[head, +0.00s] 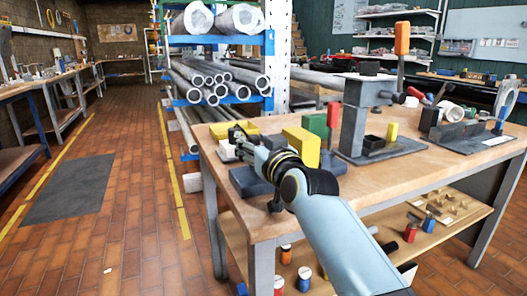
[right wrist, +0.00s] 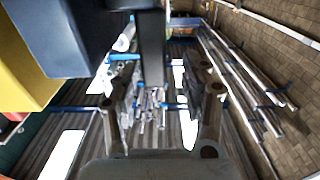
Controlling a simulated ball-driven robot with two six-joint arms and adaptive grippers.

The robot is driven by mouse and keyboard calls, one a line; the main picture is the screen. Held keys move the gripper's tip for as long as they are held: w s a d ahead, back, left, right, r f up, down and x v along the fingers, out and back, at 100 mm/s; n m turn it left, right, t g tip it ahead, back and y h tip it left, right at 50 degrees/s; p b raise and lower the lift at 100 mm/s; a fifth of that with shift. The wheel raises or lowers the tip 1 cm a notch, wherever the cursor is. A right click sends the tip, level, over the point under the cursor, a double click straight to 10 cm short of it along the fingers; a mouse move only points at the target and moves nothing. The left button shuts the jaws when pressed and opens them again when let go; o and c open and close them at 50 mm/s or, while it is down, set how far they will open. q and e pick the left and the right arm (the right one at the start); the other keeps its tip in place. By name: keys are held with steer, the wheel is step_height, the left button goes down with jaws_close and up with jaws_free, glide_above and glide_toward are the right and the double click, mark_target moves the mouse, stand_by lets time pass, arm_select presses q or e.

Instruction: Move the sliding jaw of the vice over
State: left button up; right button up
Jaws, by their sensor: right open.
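My right gripper (head: 238,138) reaches over the left end of the wooden bench, near a white block and a yellow block. In the right wrist view its fingers (right wrist: 165,92) are spread apart, with a grey upright bar (right wrist: 152,40) showing beyond and between them; contact cannot be told. A dark blue-grey body (head: 250,182), possibly the vice, lies below my gripper, partly hidden by it. A blue-grey block (right wrist: 72,30) and a yellow block (right wrist: 28,70) fill the left of the wrist view. The sliding jaw cannot be made out surely. My left gripper is out of view.
A yellow block (head: 302,147) and a green block (head: 316,125) stand just right of my gripper. A tall grey fixture (head: 353,125) and a grey device (head: 462,135) stand farther right. A pipe rack (head: 215,45) is behind.

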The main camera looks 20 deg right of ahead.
steer(key=s, duration=1)
steer(key=shift+s+d, duration=0.25)
steer(key=shift+d, duration=0.15)
